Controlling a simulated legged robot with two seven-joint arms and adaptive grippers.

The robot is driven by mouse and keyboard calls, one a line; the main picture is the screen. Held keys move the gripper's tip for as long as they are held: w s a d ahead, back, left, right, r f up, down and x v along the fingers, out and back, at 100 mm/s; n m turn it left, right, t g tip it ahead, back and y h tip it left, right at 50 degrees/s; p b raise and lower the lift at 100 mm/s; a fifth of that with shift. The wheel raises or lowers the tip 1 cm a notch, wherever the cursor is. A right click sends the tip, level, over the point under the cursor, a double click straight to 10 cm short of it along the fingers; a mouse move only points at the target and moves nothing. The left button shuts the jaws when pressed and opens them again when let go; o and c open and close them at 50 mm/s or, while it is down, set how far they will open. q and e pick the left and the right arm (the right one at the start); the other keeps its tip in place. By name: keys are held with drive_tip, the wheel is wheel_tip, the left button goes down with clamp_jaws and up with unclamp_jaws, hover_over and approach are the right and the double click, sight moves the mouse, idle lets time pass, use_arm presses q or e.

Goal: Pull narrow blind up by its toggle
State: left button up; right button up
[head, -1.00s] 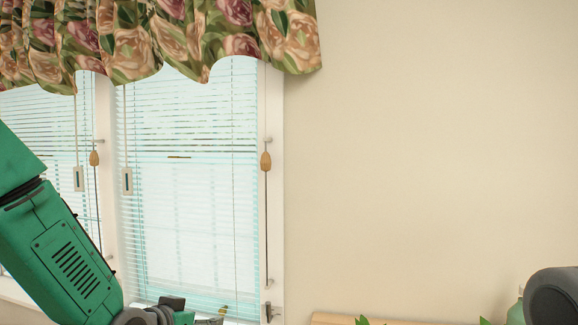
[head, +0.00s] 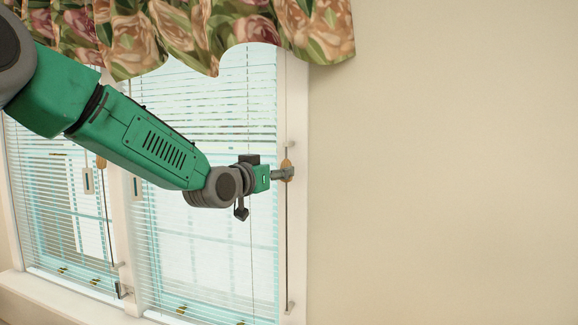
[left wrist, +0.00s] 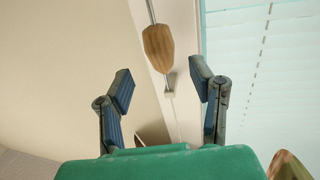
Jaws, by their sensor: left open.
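A brown wooden toggle (head: 287,163) hangs on a cord at the right window frame, beside the right-hand blind (head: 210,255) of white slats. My left gripper (head: 285,174) is at this toggle's height and partly covers it in the head view. In the left wrist view the toggle (left wrist: 158,45) shows whole, centred just beyond the fingertips of the gripper (left wrist: 160,80). The fingers are open and spread either side of its line, and nothing is held. My right gripper is out of view.
A second blind (head: 45,225) with its own wooden toggle (head: 101,162) is at the left. A floral valance (head: 215,30) hangs above. A cord cleat (head: 124,290) is low on the middle post. The wall (head: 450,160) at the right is bare.

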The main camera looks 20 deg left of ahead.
use_arm(q)
drive_tip(key=p+x, duration=0.1)
drive_tip(key=x, duration=0.4)
drive_tip(key=shift+w+a, duration=0.1)
drive_tip(key=shift+w, duration=0.25)
drive_tip(key=shift+r, duration=0.1)
drive_tip(key=shift+c, duration=0.4)
drive_tip(key=shift+s, duration=0.1)
clamp_jaws()
